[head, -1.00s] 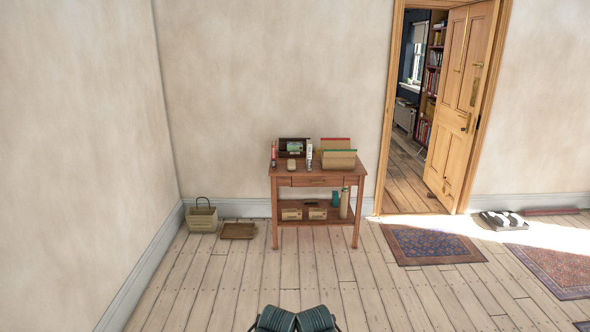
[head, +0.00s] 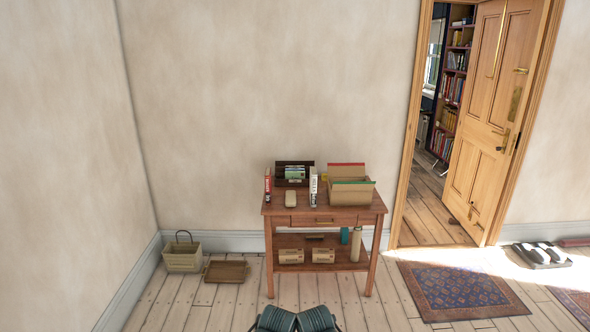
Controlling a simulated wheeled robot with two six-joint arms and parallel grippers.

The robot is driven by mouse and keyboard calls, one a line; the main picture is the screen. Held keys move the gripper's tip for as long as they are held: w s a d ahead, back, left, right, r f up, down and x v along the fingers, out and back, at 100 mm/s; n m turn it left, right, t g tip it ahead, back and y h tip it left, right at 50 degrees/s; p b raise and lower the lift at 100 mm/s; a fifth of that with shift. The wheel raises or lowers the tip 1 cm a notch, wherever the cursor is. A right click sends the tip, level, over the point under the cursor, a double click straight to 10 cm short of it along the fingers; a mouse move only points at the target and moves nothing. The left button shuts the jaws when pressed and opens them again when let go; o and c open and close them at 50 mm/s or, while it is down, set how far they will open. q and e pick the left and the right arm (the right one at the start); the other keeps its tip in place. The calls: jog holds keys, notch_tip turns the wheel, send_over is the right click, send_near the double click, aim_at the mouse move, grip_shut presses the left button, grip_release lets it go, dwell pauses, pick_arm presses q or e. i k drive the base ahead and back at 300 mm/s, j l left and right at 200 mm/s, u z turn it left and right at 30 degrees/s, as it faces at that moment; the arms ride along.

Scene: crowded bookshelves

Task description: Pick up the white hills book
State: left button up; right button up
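A thin white book (head: 313,187) stands upright on the top of a wooden side table (head: 322,221), left of a tan box. Dark lettering runs down its spine, too small to read surely. A red book (head: 268,186) with a white part stands upright at the table's left end. Neither of my grippers shows in the head view; only dark green parts of my own body show at the bottom edge.
The tabletop also holds a tan file box (head: 350,193), a dark holder (head: 293,169) and a small beige object (head: 290,199). Boxes and a bottle (head: 356,244) stand on the lower shelf. A basket (head: 183,256) and tray (head: 226,271) lie left. Floor before the table is bare.

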aim_at(313, 175)
jog(key=i, duration=1)
